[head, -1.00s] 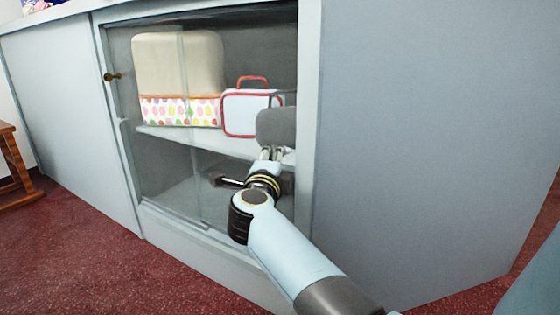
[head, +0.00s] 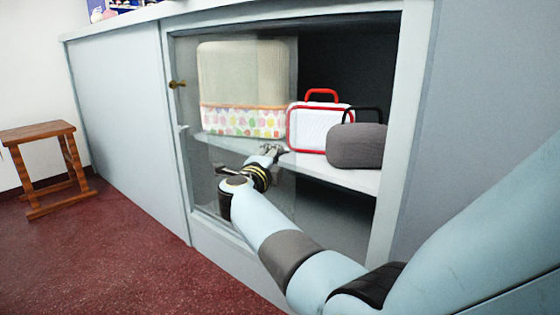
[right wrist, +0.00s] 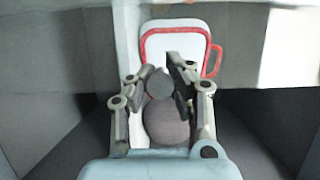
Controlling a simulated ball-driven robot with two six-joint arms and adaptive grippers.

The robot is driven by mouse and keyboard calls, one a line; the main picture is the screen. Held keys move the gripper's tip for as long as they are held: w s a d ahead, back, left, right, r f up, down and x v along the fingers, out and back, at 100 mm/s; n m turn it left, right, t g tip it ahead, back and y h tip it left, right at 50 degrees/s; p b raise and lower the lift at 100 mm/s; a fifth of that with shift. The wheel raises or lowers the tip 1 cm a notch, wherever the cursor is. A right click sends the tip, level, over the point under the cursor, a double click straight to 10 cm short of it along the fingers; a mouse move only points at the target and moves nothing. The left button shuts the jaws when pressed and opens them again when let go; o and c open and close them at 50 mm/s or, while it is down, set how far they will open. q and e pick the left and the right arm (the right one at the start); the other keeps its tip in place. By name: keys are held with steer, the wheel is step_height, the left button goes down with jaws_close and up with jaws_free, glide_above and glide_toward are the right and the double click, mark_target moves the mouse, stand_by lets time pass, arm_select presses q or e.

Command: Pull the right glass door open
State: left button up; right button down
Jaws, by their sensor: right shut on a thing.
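The right glass door (head: 270,75) of the counter is a clear sliding pane. It stands slid to the left, overlapping the left glass pane, and the right part of the cabinet is uncovered. My right gripper (head: 272,150) is at the door's front. In the right wrist view my right gripper (right wrist: 168,80) has its fingers closed around a round dark knob (right wrist: 158,83). The knob is hidden by the gripper in the head view. My left gripper is not in view.
Inside on the shelf (head: 350,178) are a cream case with a dotted band (head: 240,120), a white case with red trim (head: 318,128) and a grey case (head: 358,146). A wooden stool (head: 40,135) stands at left.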

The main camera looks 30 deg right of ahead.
steer(key=shift+a+f, duration=0.25)
steer(key=c, duration=1.4)
jaws_free()
steer(key=shift+a, duration=0.2)
steer(key=o, duration=0.3)
steer(key=shift+r, duration=0.15)
steer(key=shift+d, duration=0.15)
